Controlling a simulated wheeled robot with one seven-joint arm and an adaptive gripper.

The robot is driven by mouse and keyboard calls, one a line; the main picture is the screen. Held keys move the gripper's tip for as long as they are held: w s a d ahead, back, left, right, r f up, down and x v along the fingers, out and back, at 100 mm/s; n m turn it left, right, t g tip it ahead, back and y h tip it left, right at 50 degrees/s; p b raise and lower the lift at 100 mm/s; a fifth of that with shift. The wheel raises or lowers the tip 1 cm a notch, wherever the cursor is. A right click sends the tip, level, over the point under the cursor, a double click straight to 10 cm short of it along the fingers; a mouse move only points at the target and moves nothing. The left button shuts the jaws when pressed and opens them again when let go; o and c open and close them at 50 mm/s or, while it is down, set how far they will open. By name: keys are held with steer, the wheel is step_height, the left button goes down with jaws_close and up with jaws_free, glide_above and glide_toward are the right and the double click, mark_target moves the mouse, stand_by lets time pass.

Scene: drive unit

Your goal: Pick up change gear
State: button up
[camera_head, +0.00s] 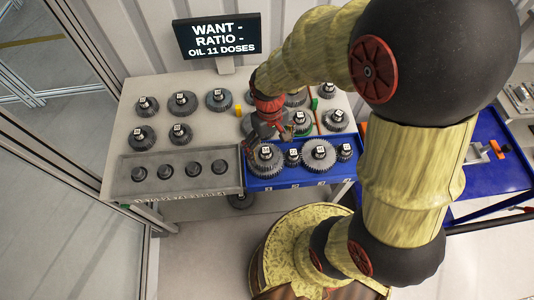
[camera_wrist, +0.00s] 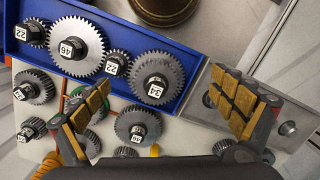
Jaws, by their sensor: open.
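Several dark toothed change gears with numbered hubs lie on the table and in a blue tray. In the wrist view, gear 34 (camera_wrist: 157,80) lies at the tray end beside the grey tray, between my spread fingers in the picture. Gear 46 (camera_wrist: 75,47), small gear 22 (camera_wrist: 114,65) and another gear 22 (camera_wrist: 33,33) lie further along the blue tray. My gripper (camera_wrist: 163,88) is open and empty. In the head view, my gripper (camera_head: 262,134) hangs just behind the tray's leftmost gear (camera_head: 267,161). My arm hides part of the table's right side.
The blue tray (camera_head: 247,182) runs along the table's front, next to a grey tray (camera_head: 130,160) with several dark round pegs (camera_head: 166,171). More gears (camera_head: 183,103) stand on the table behind. A screen (camera_head: 217,36) at the back reads "WANT - RATIO - OIL 11 DOSES".

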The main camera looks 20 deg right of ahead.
mark_target(265, 149)
steer(key=shift+n, duration=0.6)
steer(key=f, duration=0.1)
steer(key=w+f, duration=0.1)
steer(key=f, duration=0.2)
steer(key=shift+w+f, duration=0.25)
steer(key=shift+f, duration=0.05)
steer(key=w, duration=0.2)
steer(key=w+n+t, duration=0.1)
steer(key=shift+w+a+f, duration=0.1)
steer(key=shift+w+f, duration=0.2)
steer(key=shift+w, duration=0.1)
step_height(265, 149, down, 2)
steer(key=shift+f+n, duration=0.1)
steer(key=shift+n, duration=0.2)
steer(key=f, duration=0.5)
steer(key=shift+d+f+b, duration=0.2)
steer(key=shift+f+b, duration=0.05)
steer(key=shift+b, duration=0.1)
steer(key=shift+c, duration=0.5)
steer(key=c, duration=1.8)
steer(key=shift+r, duration=0.1)
